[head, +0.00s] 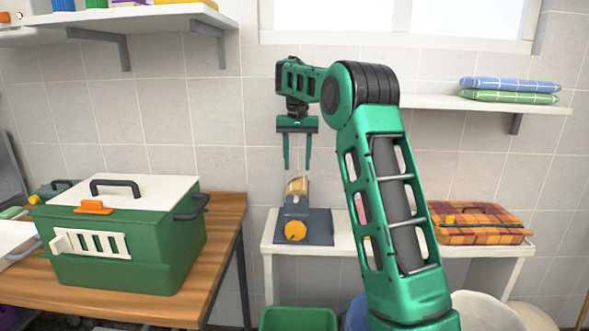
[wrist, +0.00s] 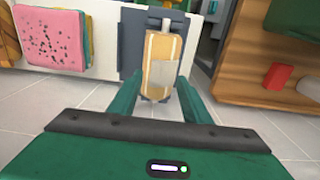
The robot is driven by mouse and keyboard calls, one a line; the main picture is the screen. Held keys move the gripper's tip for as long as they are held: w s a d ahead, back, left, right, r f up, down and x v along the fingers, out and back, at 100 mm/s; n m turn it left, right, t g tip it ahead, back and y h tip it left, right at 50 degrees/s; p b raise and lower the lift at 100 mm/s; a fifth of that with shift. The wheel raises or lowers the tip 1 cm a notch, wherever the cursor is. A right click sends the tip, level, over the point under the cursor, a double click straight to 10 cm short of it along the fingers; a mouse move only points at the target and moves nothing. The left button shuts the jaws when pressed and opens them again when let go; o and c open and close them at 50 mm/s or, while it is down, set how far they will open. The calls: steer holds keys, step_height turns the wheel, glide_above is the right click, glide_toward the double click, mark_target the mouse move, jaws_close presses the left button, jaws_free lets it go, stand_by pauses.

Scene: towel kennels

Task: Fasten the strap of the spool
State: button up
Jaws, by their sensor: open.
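The spool (head: 297,187) is a tan roll on a dark blue-grey stand (head: 322,222) with an orange knob (head: 295,231), on the white bench. In the wrist view the spool (wrist: 157,62) is tan with pale stripes and a greyish patch; I cannot tell whether this patch is the strap. My gripper (head: 297,164) is open and points down just above the spool, with nothing between its fingers. In the wrist view the fingertips (wrist: 161,84) frame the spool's near end. I cannot tell whether they touch it.
A green pet carrier (head: 115,255) stands on the wooden table at left. An orange plaid case (head: 480,223) lies at the bench's right end. Wall shelves hang at upper left and right, the right one with folded towels (head: 510,84). A green bin (head: 298,318) stands below the bench.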

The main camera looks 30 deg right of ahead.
steer(key=shift+f, duration=0.9)
